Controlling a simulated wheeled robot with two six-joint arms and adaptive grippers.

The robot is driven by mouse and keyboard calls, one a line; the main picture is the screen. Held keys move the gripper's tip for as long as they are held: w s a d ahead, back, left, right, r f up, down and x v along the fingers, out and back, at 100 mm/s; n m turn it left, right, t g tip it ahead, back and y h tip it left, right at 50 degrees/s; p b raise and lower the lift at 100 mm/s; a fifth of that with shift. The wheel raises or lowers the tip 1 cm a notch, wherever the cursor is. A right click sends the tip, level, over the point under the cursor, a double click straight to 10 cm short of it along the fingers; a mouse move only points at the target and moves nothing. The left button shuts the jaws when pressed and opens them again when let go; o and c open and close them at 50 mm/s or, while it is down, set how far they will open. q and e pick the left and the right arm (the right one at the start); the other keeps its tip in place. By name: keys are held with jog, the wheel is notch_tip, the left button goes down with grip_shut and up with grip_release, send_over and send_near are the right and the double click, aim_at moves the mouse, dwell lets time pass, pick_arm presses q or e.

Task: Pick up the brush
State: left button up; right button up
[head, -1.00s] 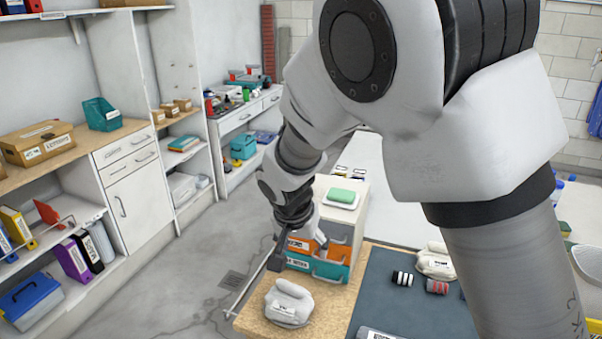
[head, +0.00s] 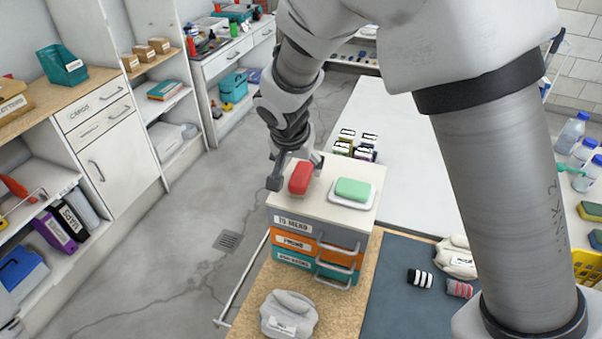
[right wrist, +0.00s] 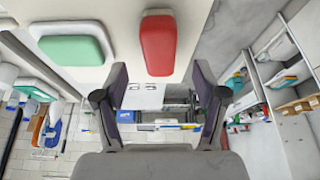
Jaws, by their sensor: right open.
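A red oblong block with a pale underside, which looks like the brush (head: 300,178), lies on the white top of a small drawer unit (head: 331,207). The brush also shows in the right wrist view (right wrist: 158,43), lengthwise between the lines of the fingers. My right gripper (head: 297,166) is open and empty at the far-left side of the unit's top, close to the brush. In the right wrist view its two dark fingers (right wrist: 160,82) are spread, with the brush just beyond their tips. My left gripper is not in view.
A green bar on a white dish (head: 353,190) sits right beside the brush. A grey-white bundle (head: 289,314) lies on the wooden tabletop in front of the drawer unit. A dark mat (head: 395,269) with rolled items is at right. Shelving lines the left; open floor lies between.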

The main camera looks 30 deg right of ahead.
aim_at(301, 174)
jog(key=x, duration=0.5)
jog(key=shift+w+r, duration=0.1)
jog(key=shift+w, duration=0.1)
jog(key=shift+s, duration=0.1)
jog(key=shift+s+a+r, duration=0.1)
jog(key=shift+s+r, duration=0.1)
jog(key=c, duration=1.2)
jog(key=shift+c, duration=0.2)
